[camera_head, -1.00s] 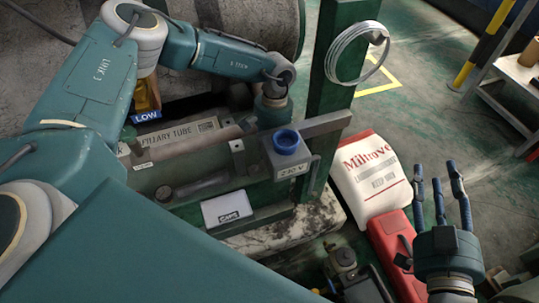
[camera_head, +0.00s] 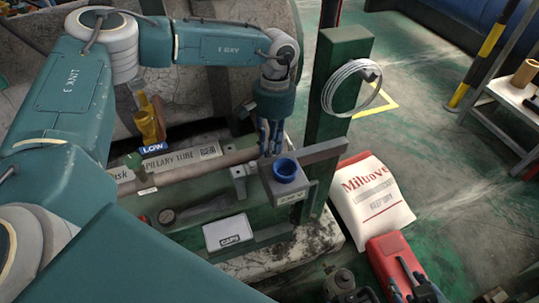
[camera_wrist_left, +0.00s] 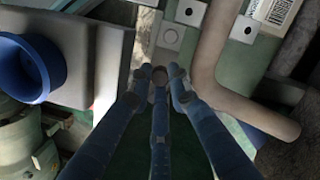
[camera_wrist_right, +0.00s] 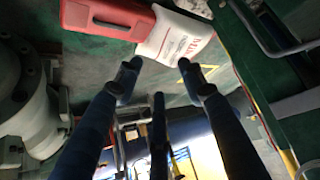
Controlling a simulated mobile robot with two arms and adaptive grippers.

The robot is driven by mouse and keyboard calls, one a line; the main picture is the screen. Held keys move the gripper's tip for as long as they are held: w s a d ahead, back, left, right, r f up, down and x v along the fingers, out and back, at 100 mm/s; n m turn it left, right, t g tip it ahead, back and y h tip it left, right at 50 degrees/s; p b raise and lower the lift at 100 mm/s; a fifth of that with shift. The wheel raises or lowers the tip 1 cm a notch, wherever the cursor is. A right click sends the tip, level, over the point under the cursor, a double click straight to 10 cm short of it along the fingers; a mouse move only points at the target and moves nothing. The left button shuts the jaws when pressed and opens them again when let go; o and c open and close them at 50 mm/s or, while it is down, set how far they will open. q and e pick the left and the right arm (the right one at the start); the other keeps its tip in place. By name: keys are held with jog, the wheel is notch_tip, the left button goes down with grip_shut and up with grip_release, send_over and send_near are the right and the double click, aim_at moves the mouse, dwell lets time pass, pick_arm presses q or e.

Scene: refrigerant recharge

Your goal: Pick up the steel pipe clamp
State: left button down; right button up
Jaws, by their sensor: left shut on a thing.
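My left gripper (camera_head: 268,152) points down beside the blue cup, its fingers drawn together. In the left wrist view its fingertips (camera_wrist_left: 162,75) close on a small part, mostly hidden by the fingers. A grey metal plate with a hole, seemingly the steel pipe clamp (camera_wrist_left: 172,36), shows right at the tips. A similar grey bracket (camera_head: 239,172) shows by the brown pipe (camera_head: 195,170), left of the fingers. My right gripper (camera_head: 408,284) is low at the right; in the right wrist view its fingers (camera_wrist_right: 160,70) are spread and empty.
A grey box with a blue cup (camera_head: 288,170) stands right by my left fingers. A green post (camera_head: 333,110) carries a wire coil (camera_head: 350,88). A white bag (camera_head: 372,200) and red case (camera_head: 388,250) lie on the floor. A white gauge box (camera_head: 228,232) sits in front.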

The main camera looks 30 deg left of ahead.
pick_arm(q)
notch_tip(320, 180, up, 8)
jog(key=shift+f+p, duration=0.15)
jog(key=shift+p, duration=0.55)
jog(key=shift+r+p, duration=0.45)
jog(key=shift+r, duration=2.1)
pick_arm(e)
jog(key=s+d+f+g+h, duration=0.1)
jog(key=s+g, duration=0.3)
jog(key=s, duration=0.5)
jog(key=shift+s+d+f, duration=0.15)
jog(key=shift+d+f, duration=0.55)
jog(key=shift+d, duration=0.2)
pick_arm(q)
jog(key=c, duration=2.5)
grip_release()
grip_shut()
notch_tip(320, 180, up, 8)
jog(key=p, duration=0.6)
jog(key=shift+p, duration=0.3)
pick_arm(e)
notch_tip(320, 180, down, 18)
jog(key=s+g, duration=0.1)
jog(key=shift+s+g, duration=0.15)
jog(key=shift+g, duration=0.15)
